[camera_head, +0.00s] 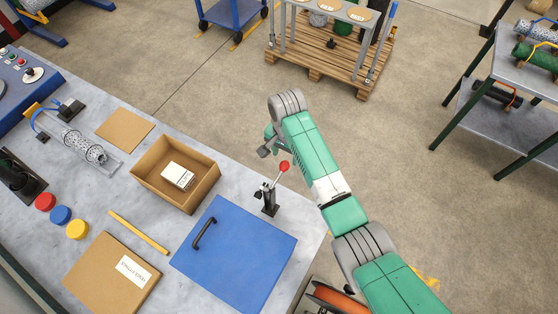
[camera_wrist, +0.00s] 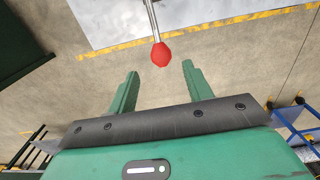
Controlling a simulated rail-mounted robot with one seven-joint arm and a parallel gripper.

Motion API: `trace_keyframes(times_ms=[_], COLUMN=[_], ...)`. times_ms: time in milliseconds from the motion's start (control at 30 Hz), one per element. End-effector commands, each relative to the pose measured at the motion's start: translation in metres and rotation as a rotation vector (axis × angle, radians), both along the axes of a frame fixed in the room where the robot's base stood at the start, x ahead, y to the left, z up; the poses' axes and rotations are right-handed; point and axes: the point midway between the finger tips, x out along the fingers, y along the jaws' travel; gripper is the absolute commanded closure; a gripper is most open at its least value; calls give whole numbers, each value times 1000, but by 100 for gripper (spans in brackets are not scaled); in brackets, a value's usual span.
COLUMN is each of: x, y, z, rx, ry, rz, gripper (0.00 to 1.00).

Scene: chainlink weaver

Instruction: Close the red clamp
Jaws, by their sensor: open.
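The red clamp (camera_head: 269,200) is a dark toggle clamp standing at the right edge of the grey workbench. Its lever slants up and to the right and ends in a red knob (camera_head: 284,166). In the wrist view the red knob (camera_wrist: 161,54) hangs on a metal rod just beyond my fingertips, roughly centred between them. My gripper (camera_wrist: 160,72) is open and empty, with its two green fingers apart. In the head view my gripper (camera_head: 266,145) is beyond and slightly left of the knob, partly hidden by the wrist. The clamp's base is out of the wrist view.
An open cardboard box (camera_head: 150,190) holds a white package to the left. A yellow bar (camera_head: 138,232) and coloured caps lie further left.

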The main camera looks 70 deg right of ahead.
Motion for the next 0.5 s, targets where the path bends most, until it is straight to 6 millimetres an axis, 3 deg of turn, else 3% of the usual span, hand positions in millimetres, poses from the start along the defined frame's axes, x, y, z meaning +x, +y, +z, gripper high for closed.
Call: trace_keyframes(times_ms=[233, 500], x=[0, 1], y=[0, 0], z=[-44, -56], rx=[0, -2], ry=[1, -2], rz=[2, 2], gripper=[50, 50])
